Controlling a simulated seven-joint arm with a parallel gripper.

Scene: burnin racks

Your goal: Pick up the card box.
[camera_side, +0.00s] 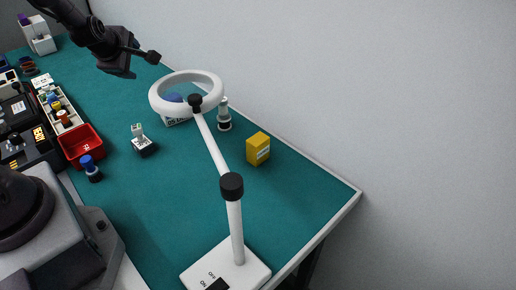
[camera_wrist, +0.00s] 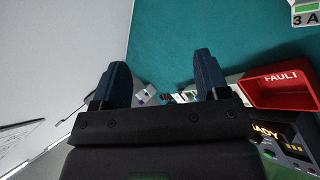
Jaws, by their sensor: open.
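The card box is most likely the small yellow box (camera_side: 258,148) with a pale label, standing on the teal mat near its right edge in the side view. It is not in the wrist view. My gripper (camera_side: 138,64) is high over the far left part of the table in the side view, well away from the yellow box. In the wrist view its two dark blue fingers (camera_wrist: 162,85) are spread apart with nothing between them.
A white ring lamp (camera_side: 232,215) stands in front of the yellow box. A grey-and-black cylinder (camera_side: 224,120) is behind the box. A red bin (camera_side: 80,146), also in the wrist view (camera_wrist: 280,88), sits left.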

